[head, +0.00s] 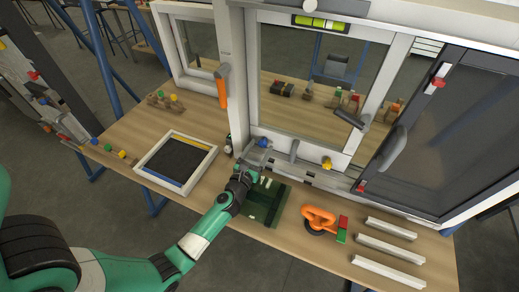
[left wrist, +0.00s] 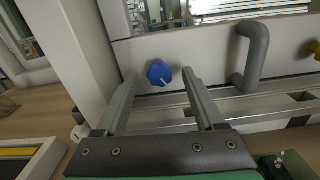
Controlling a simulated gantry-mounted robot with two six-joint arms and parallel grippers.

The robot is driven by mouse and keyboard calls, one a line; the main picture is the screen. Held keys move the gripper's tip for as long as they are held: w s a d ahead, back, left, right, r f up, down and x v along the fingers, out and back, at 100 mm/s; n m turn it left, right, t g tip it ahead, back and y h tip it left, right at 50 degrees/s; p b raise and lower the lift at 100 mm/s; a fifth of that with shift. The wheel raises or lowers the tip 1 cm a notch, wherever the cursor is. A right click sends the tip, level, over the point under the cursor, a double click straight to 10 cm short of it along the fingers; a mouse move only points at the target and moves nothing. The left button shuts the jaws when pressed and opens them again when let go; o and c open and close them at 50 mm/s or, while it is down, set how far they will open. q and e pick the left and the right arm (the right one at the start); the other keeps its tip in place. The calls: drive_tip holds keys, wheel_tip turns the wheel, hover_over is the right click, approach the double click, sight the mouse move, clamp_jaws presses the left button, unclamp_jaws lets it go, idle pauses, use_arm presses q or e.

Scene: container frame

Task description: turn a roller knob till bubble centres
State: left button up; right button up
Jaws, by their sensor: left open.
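A blue roller knob (head: 263,143) sits low on the white sash frame, and it shows near the middle of the left wrist view (left wrist: 160,73). A yellow roller knob (head: 327,162) sits farther right on the same rail; its edge shows in the left wrist view (left wrist: 315,48). The yellow-green spirit level (head: 319,23) lies on the top of the frame; its bubble is too small to place. My left gripper (head: 254,154) is open, its two fingers pointing at the blue knob, one on either side in the wrist view. Contact cannot be told. My right gripper is not seen.
A grey handle (left wrist: 255,55) stands out right of the blue knob. On the bench lie a framed black mesh (head: 177,163), a dark green tray (head: 268,207) under my left wrist, an orange suction lifter (head: 319,220) and white strips (head: 388,248). The bench's front right is clear between them.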

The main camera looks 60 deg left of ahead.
use_arm(q)
clamp_jaws()
idle(0.3)
drive_tip(key=shift+m, duration=0.4)
drive_tip(key=m+p, duration=0.1)
drive_tip(key=m, duration=0.2)
drive_tip(key=shift+r+p, duration=0.1)
drive_tip(key=shift+p, duration=0.3)
drive_tip(key=m+p, duration=0.1)
drive_tip(key=m, duration=0.4)
drive_tip(key=shift+m+p, duration=0.35)
drive_tip(key=shift+m, duration=0.05)
drive_tip(key=m+p, duration=0.1)
drive_tip(key=m, duration=0.4)
drive_tip(key=shift+p, duration=0.4)
drive_tip(key=m+p, duration=0.1)
drive_tip(key=m, duration=0.4)
